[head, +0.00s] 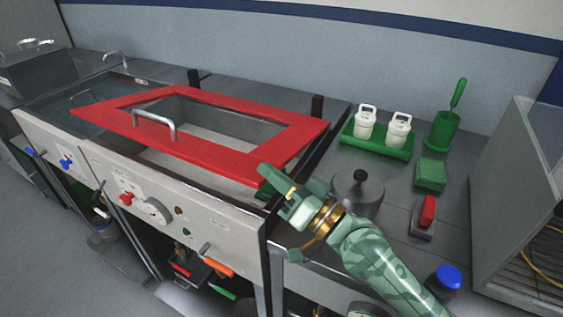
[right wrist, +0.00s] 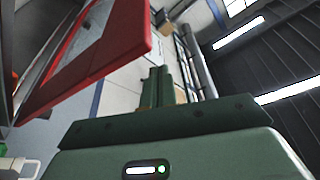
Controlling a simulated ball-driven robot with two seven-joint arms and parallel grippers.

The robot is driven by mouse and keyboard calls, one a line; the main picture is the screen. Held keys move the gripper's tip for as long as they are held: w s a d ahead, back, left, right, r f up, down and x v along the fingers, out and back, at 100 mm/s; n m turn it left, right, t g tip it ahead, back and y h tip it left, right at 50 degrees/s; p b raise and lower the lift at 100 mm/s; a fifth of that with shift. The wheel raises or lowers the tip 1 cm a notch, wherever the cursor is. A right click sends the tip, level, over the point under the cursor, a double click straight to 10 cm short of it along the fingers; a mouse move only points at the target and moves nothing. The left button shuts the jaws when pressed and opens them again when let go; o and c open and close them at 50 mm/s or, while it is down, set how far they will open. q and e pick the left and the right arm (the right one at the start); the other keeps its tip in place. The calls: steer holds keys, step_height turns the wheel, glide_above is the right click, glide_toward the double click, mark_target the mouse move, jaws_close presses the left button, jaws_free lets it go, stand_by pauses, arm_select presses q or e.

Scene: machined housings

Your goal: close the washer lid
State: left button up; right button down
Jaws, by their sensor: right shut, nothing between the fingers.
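The washer lid is a red frame (head: 215,152) with a see-through window and a grey metal handle (head: 155,122). It stands partly open, tilted over the washer's basin (head: 225,174), with its front edge raised above the washer's front panel. My right gripper (head: 272,178) is at the lid's front right corner, its fingers shut and empty. In the right wrist view the shut fingers (right wrist: 165,88) point up and the red lid (right wrist: 118,45) slants past at the left. I cannot tell whether the fingers touch the lid. My left gripper is not in view.
The washer's front panel (head: 105,170) carries knobs. Right of it on the counter stand a grey round-topped pot (head: 358,190), a green tray (head: 352,139) with two white bottles, a green brush holder (head: 442,132), a green block (head: 430,174) and a red-topped item (head: 427,212).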

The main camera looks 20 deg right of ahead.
stand_by(0.5)
step_height(320, 180, up, 5)
steer(key=p, duration=0.6)
steer(key=w+d+f+b+v, duration=0.1)
steer(key=b+v, duration=0.2)
steer(key=v, duration=0.7)
steer(key=shift+f+b, duration=0.35)
steer(key=shift+b, duration=0.05)
